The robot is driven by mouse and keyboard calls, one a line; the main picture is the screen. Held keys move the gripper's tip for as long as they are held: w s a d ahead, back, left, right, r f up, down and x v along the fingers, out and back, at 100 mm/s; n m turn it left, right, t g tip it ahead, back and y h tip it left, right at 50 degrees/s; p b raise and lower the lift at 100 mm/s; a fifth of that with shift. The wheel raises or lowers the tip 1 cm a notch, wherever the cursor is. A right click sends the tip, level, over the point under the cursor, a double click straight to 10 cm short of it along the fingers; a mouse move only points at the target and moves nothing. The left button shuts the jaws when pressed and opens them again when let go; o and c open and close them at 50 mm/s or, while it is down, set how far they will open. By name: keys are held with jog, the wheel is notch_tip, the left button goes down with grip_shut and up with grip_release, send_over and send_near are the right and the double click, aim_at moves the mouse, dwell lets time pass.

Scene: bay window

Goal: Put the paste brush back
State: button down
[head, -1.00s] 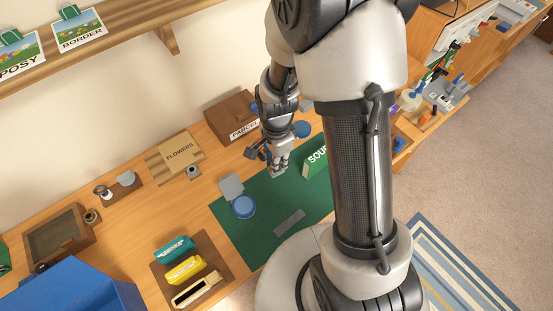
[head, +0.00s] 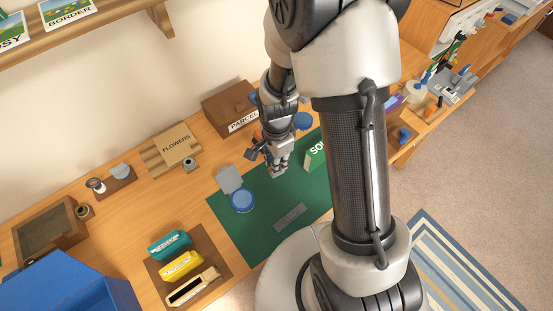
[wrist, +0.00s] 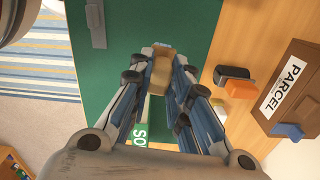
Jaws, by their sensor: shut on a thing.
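My gripper (head: 277,167) is over the back part of the green mat (head: 262,222), left of a green box lettered "SOU" (head: 315,156). In the wrist view my gripper (wrist: 163,62) has its fingers closed around a tan, wood-coloured piece (wrist: 162,72). It looks like part of the paste brush, but its full shape is hidden by the fingers. In the head view the held piece cannot be made out. The green box also shows below the fingers in the wrist view (wrist: 141,133).
A blue-lidded round pot (head: 243,202), a light grey square piece (head: 228,179) and a grey bar (head: 290,218) are on or beside the mat. A brown "PARCEL" box (head: 230,108) stands behind. In the wrist view an orange block (wrist: 240,89) lies beside it.

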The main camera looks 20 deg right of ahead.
jog(key=shift+f+b, duration=3)
jog(key=shift+f, duration=1)
jog(key=shift+f, duration=0.2)
jog(key=c, duration=1.4)
grip_release()
notch_tip(320, 180, up, 12)
jog(key=shift+r, duration=0.1)
